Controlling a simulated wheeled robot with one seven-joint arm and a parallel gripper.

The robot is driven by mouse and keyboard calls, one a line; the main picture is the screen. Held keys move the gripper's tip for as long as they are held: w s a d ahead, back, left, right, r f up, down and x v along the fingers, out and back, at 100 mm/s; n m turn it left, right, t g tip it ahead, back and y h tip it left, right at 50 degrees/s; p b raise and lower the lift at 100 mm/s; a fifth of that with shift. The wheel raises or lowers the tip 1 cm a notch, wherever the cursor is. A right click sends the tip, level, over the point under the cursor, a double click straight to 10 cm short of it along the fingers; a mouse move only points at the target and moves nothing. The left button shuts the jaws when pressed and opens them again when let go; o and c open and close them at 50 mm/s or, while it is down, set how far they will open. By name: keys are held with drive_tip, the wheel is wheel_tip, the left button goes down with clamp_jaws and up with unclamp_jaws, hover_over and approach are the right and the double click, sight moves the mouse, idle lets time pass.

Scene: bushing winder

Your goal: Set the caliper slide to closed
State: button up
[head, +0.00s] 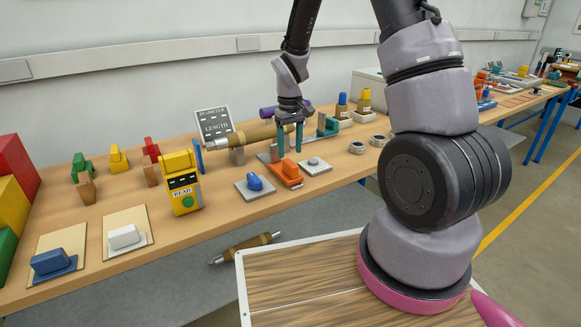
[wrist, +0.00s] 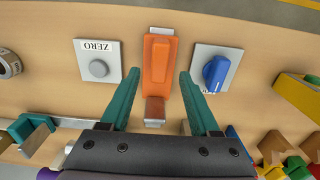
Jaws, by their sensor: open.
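My gripper (head: 290,151) is open and points down over the bench, its two teal fingers apart. In the wrist view the fingers (wrist: 160,76) stand on either side of an orange sliding piece (wrist: 157,60), which looks like the caliper slide. A raised orange grip runs along it, and a brownish metal block (wrist: 155,110) is at its near end. In the head view the orange piece (head: 286,173) lies just below the fingertips. Contact with it cannot be made out. A brown roller (head: 254,135) with metal ends lies behind the gripper.
A plate with a grey ZERO button (wrist: 99,68) and a plate with a blue knob (wrist: 215,72) flank the orange piece closely. A yellow READ unit (head: 181,184) stands to the left in the head view. A teal bracket (head: 330,127) stands to the right.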

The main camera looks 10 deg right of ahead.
sight(290, 162)
wheel_tip(290, 162, down, 7)
drive_tip(key=shift+r, duration=0.1)
idle(0.3)
clamp_jaws()
idle(1.3)
